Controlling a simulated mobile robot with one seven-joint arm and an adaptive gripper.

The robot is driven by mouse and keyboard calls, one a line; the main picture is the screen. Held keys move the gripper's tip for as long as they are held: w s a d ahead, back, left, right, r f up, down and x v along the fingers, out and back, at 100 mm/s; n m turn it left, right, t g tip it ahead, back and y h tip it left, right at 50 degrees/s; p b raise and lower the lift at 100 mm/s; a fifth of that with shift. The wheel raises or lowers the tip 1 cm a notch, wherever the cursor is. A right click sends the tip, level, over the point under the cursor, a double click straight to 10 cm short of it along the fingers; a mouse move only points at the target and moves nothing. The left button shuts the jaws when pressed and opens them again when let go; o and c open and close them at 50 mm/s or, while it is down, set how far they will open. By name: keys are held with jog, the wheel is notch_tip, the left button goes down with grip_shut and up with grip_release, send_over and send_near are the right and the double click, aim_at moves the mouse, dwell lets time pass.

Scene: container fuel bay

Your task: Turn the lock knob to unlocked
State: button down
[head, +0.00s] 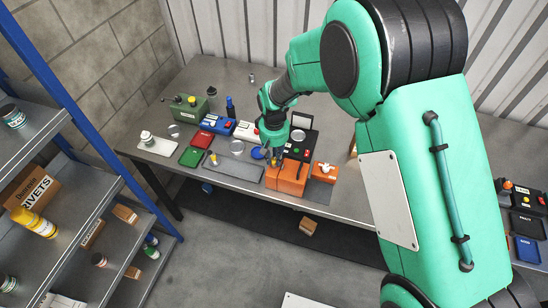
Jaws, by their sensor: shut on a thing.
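My gripper (274,158) is over the bench, pointing down at the back left part of an orange box (290,181). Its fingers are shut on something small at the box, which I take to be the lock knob. The knob is hidden by the fingers, so its position cannot be read. The orange box stands near the bench's front edge, and dark parts show on its top.
The grey bench (150,108) holds a green case (190,106), a red tray (217,123), a green tray (191,156) and a smaller orange box (325,172). A shelf rack (75,137) stands left. Bare bench lies at the back left.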

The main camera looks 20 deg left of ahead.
aim_at(274, 159)
jog(key=c, duration=1.5)
grip_release()
jog(key=shift+c, duration=0.2)
jog(key=shift+r, duration=0.1)
notch_tip(274, 159, up, 12)
